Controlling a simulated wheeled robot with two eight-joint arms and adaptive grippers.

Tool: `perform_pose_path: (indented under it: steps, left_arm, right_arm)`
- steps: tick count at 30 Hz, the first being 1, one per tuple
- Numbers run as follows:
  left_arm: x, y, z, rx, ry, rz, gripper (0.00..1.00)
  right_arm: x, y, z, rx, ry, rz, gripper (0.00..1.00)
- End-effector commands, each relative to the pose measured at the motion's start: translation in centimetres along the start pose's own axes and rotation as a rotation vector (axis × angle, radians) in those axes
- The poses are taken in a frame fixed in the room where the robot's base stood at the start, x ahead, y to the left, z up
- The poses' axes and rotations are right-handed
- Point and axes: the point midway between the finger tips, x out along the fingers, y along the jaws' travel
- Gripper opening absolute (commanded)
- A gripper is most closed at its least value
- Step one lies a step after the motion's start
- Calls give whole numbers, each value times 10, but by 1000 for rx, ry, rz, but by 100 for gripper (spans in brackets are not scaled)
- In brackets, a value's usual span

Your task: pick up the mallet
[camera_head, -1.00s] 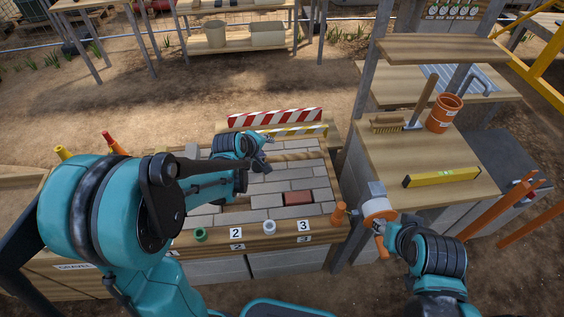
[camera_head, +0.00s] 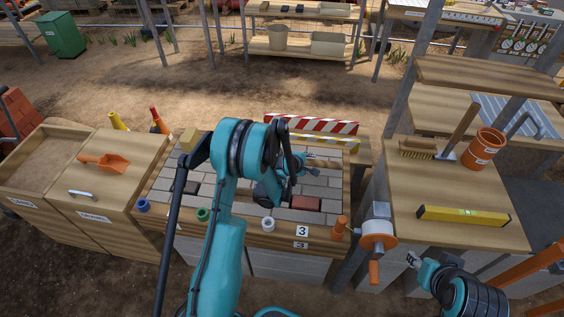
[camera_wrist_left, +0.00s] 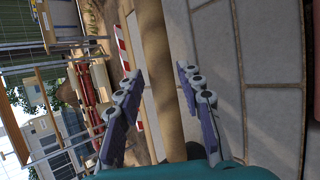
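The mallet's pale wooden handle (camera_wrist_left: 158,70) runs lengthwise between the fingers in the left wrist view, over grey paving. My left gripper (camera_wrist_left: 162,112) is open, with one finger on each side of the handle and a visible gap to each. In the head view my left gripper (camera_head: 300,170) is low over the paved bench top (camera_head: 325,181), and my arm hides most of the mallet there. I cannot clearly make out the mallet's head. My right gripper (camera_head: 412,259) is at the lower right, away from the mallet; its fingers are too small to read.
A red-and-white striped board (camera_head: 312,124) stands behind the paving. An orange-and-white cranked device (camera_head: 378,236) is at the bench's right. The right table holds a yellow level (camera_head: 463,215), a brush (camera_head: 418,148) and an orange bucket (camera_head: 484,147). An orange scoop (camera_head: 104,161) lies on the left.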

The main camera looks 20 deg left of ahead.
Motion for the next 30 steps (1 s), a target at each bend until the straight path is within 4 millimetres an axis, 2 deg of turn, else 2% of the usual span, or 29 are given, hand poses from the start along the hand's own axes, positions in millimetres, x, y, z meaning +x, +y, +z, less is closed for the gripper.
perform_pose_path:
  steps: [1, 5, 12, 13, 17, 30]
  left_arm:
    - [12, -4, -2, 1, 0, 0, 37]
    - [31, -3, -2, 3, 0, 0, 37]
    - [34, -1, -2, 2, 0, 0, 37]
    - [33, -1, -2, 2, 0, 0, 34]
    - [33, -1, -2, 2, 0, 0, 0]
    - [30, 3, 0, 4, 1, 1, 0]
  right_arm:
    - [8, 0, 6, 0, 0, 0, 40]
    - [14, 0, 10, 0, 0, 0, 40]
    - [13, 0, 10, 0, 0, 0, 40]
    - [13, 0, 10, 0, 0, 0, 40]
    - [13, 0, 10, 0, 0, 0, 40]
    - [11, 0, 8, 0, 0, 0, 40]
